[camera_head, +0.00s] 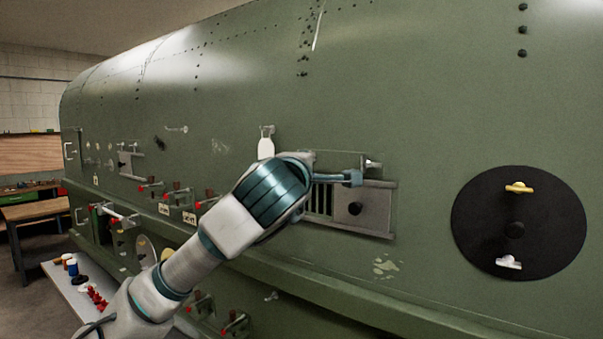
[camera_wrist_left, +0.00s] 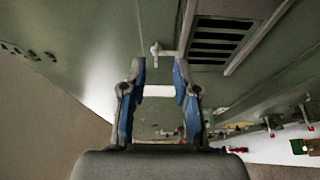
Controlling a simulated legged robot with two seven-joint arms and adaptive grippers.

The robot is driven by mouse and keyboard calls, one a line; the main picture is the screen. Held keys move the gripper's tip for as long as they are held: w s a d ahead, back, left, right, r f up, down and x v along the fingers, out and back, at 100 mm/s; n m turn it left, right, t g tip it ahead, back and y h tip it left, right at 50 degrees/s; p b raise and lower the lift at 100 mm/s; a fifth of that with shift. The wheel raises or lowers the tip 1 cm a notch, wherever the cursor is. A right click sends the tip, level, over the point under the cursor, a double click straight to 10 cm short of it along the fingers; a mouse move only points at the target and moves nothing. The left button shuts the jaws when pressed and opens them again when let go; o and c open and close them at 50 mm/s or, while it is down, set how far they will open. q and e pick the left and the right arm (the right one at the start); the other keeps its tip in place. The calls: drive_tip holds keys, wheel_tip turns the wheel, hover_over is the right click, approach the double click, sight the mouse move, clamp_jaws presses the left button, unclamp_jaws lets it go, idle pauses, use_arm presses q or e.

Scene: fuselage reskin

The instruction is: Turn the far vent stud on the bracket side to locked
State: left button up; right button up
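The vent (camera_head: 377,211) is a slatted panel on the green fuselage side, with a dark round knob on its cover. A small pale metal stud (camera_head: 373,165) sits at its upper right corner. My left gripper (camera_head: 352,178) is just left of that stud, its arm covering part of the vent's left side. In the left wrist view, the gripper (camera_wrist_left: 160,72) is open and empty. The stud (camera_wrist_left: 155,48) shows just beyond the fingertips, roughly between them, beside the vent slots (camera_wrist_left: 213,42). Contact cannot be told. My right gripper is not in view.
A black round panel (camera_head: 478,232) with a yellow and a white handle is at the right. A white tag-shaped piece (camera_head: 266,148) hangs left of the vent. Red-tipped fittings line the lower fuselage. A ledge runs below. A workbench (camera_head: 35,208) stands far left.

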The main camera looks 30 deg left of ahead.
use_arm(q)
drive_tip(key=v, duration=0.6)
drive_tip(key=shift+s, duration=0.2)
drive_tip(key=shift+f, duration=0.1)
